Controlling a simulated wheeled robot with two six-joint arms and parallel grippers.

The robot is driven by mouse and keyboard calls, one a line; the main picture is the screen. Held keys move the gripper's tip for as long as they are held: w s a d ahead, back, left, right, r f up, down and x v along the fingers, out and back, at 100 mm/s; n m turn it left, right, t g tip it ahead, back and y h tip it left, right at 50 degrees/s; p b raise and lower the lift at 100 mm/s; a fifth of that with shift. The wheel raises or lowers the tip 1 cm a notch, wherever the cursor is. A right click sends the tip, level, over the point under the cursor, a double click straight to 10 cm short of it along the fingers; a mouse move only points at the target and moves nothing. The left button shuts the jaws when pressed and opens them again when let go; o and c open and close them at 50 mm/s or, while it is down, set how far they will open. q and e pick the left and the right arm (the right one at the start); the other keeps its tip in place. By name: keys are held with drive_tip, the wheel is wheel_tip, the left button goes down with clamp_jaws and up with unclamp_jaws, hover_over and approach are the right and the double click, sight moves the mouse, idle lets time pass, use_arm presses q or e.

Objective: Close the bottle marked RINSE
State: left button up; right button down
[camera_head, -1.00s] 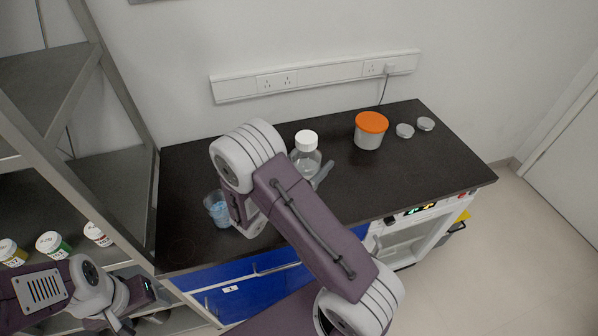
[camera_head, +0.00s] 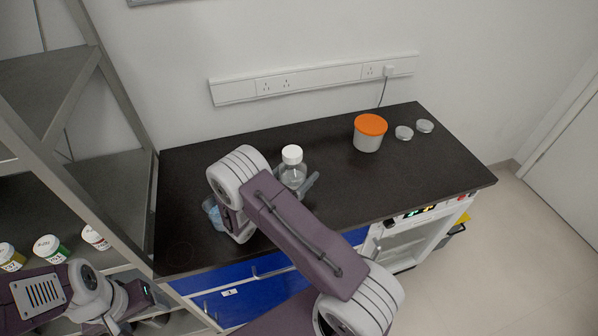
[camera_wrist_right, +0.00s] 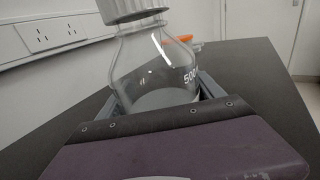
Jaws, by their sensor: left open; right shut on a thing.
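A clear glass bottle (camera_head: 293,176) with a white ribbed cap (camera_head: 291,154) on its neck is upright at the dark counter, behind my right arm. No RINSE mark is readable on it. In the right wrist view the bottle (camera_wrist_right: 150,75) shows a "500" marking, and its cap (camera_wrist_right: 133,8) is cut off by the top edge. I cannot tell how tight the cap is. My right gripper (camera_head: 306,184) is shut on the bottle's body, a finger on each side. My left gripper (camera_head: 116,327) is open and empty at the lower left, away from the bottle.
A cup of blue stuff (camera_head: 212,212) stands left of my right arm, partly hidden. An orange-lidded tub (camera_head: 368,140) and two silvery discs (camera_head: 404,132) (camera_head: 425,126) are at the back right. White-capped bottles (camera_head: 47,248) stand on the left shelf.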

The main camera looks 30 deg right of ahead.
drive_tip(key=shift+f, duration=0.1)
drive_tip(key=shift+c, duration=0.2)
unclamp_jaws()
drive_tip(key=shift+s+a+r, duration=0.1)
drive_tip(key=shift+a+r, duration=0.05)
drive_tip(key=shift+r, duration=0.05)
drive_tip(key=b+v, duration=0.1)
drive_tip(key=v, duration=1)
drive_tip(key=shift+s+a, duration=0.15)
drive_tip(key=shift+a, duration=0.25)
